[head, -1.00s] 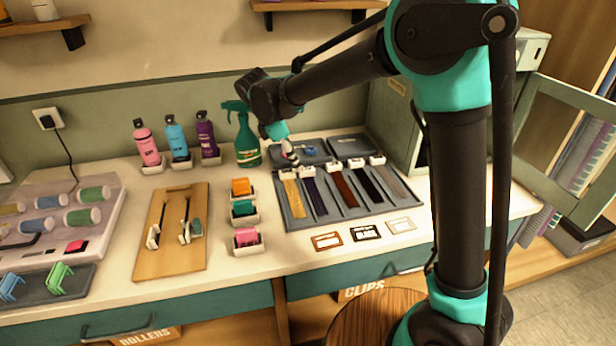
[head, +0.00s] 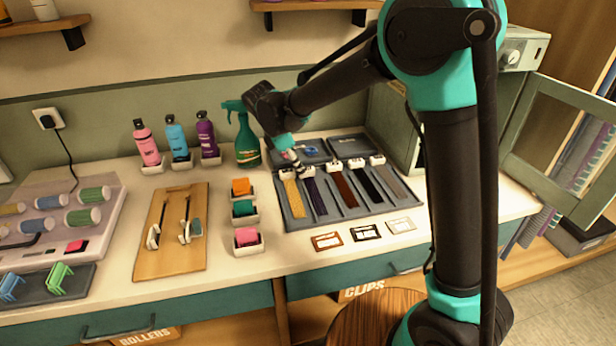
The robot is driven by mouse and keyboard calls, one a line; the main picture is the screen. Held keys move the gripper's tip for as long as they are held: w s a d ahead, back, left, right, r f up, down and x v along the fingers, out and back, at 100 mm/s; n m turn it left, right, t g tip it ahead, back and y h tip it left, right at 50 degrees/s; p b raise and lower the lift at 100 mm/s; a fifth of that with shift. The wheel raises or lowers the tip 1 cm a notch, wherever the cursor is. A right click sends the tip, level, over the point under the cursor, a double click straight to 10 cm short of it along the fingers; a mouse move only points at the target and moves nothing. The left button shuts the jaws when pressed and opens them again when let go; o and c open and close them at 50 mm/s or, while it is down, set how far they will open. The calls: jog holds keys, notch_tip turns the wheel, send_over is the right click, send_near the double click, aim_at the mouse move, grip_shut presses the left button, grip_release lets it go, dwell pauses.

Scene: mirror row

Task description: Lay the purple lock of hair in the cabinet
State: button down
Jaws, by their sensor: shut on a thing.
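The purple lock of hair (head: 316,196) lies in the grey swatch tray (head: 300,222), second from the left, with a white clip at its top end. My gripper (head: 300,169) points down at that clip and is shut on it; the fingertips are small here and partly merge with the clips. The lock still lies along its slot. The green cabinet (head: 388,118) stands at the back right, partly hidden behind my arm. Its glazed door (head: 556,150) hangs open to the right. Most of the cabinet's inside is hidden.
A blond lock (head: 292,198) and a brown lock (head: 344,189) lie close on either side, with darker and grey locks further right. A green spray bottle (head: 246,140) stands left of my gripper. Small cards (head: 364,232) lie in front of the tray.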

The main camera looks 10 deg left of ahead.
jog(key=shift+r, duration=0.1)
notch_tip(320, 180, up, 20)
dwell(0.7)
dwell(0.5)
